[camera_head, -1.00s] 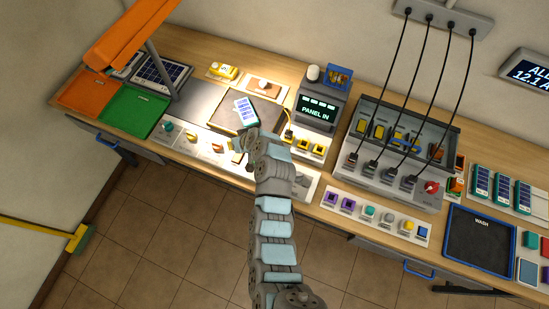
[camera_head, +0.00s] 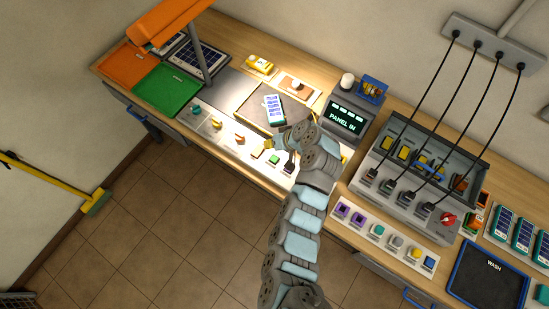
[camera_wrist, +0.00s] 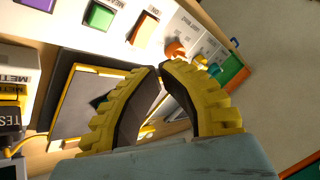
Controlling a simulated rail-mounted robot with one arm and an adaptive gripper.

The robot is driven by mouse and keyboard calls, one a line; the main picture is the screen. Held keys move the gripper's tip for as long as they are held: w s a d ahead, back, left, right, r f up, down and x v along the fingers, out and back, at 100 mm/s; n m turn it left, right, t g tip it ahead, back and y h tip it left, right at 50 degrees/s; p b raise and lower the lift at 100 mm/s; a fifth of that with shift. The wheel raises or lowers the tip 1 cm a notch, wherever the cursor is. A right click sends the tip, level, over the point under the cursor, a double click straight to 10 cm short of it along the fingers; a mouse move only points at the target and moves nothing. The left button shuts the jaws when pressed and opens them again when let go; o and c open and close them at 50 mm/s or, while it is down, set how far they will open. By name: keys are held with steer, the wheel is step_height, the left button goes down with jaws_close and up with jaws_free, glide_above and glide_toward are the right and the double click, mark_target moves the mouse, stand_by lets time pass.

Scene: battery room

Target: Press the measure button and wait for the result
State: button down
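A control strip (camera_head: 228,133) with knobs and buttons runs along the bench front. Its green button (camera_head: 274,159) shows also in the wrist view (camera_wrist: 100,15), beside a purple button (camera_wrist: 27,5) and an orange one (camera_wrist: 143,28). The tester screen (camera_head: 346,120) reads "PANEL IN". A small solar panel (camera_head: 273,108) lies on the dark pad (camera_head: 247,108). My gripper (camera_head: 279,139) is above the bench by the pad's front edge. In the wrist view its yellow fingers (camera_wrist: 159,69) meet at the tips, empty, apart from the buttons.
An orange lamp (camera_head: 165,22) overhangs the green tray (camera_head: 165,90) and orange tray (camera_head: 125,64) at left. A cable-connected test box (camera_head: 400,190) stands at right, with a second button strip (camera_head: 385,240) before it and a wash tray (camera_head: 488,275) beyond.

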steer(key=b, duration=0.3)
glide_above(266, 157)
steer(key=s+d, duration=0.1)
steer(key=d, duration=0.1)
step_height(266, 157, down, 7)
steer(key=shift+f, duration=0.2)
steer(key=shift+f+b, duration=0.65)
steer(key=shift+b, duration=0.15)
steer(key=shift+f, duration=0.1)
stand_by(0.3)
steer(key=shift+f+b, duration=0.35)
steer(key=shift+b, duration=0.25)
steer(key=shift+f+b, duration=0.35)
steer(key=shift+b, duration=0.1)
stand_by(0.7)
steer(key=shift+r, duration=0.85)
steer(key=shift+r+p, duration=1.05)
steer(key=shift+r, duration=1.45)
